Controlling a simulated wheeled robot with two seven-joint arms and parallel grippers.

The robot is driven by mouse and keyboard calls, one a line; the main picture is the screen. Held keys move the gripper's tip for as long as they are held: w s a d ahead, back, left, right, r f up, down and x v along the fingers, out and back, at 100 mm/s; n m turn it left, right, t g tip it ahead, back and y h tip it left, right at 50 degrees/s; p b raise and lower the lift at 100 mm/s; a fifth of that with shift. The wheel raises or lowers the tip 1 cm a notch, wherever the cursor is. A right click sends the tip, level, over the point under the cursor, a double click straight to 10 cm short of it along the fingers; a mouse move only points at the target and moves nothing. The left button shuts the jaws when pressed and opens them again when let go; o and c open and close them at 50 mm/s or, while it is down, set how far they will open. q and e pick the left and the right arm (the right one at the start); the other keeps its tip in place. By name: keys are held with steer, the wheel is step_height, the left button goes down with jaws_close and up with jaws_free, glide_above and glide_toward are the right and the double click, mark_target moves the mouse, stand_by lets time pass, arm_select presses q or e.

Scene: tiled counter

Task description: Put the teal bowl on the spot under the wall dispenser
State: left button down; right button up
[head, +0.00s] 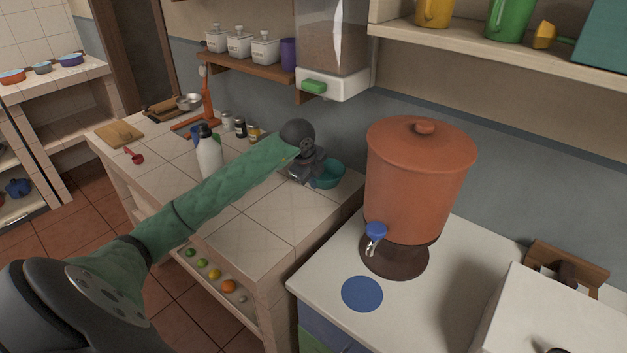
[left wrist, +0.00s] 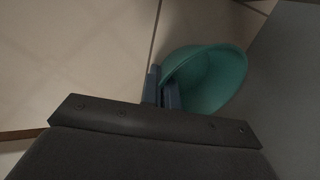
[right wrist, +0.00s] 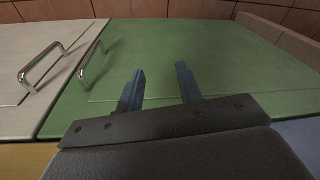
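The teal bowl (head: 331,175) is at the back right of the tiled counter, below the wall dispenser (head: 333,40) with its green lever (head: 314,86). My left gripper (head: 315,178) is at the bowl's left side. In the left wrist view, the fingers (left wrist: 162,90) are close together with the rim of the bowl (left wrist: 214,80) between them. I cannot tell whether the bowl touches the counter. No marked spot shows under the wall dispenser; my arm covers part of that area. My right gripper (right wrist: 160,88) is open and empty, facing a green cabinet door (right wrist: 200,60).
A terracotta water urn (head: 420,180) with a blue tap stands on the white counter at right, a blue disc (head: 362,293) in front of it. A white bottle (head: 209,155) and several jars (head: 240,127) stand behind my left arm. The tiled counter's front (head: 245,232) is clear.

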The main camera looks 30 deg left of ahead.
arm_select(q)
steer(key=shift+f, duration=0.1)
arm_select(e)
steer(key=shift+r, duration=0.3)
arm_select(q)
steer(key=c, duration=2)
jaws_free()
arm_select(e)
steer(key=shift+r, duration=0.15)
arm_select(q)
steer(key=shift+o, duration=0.2)
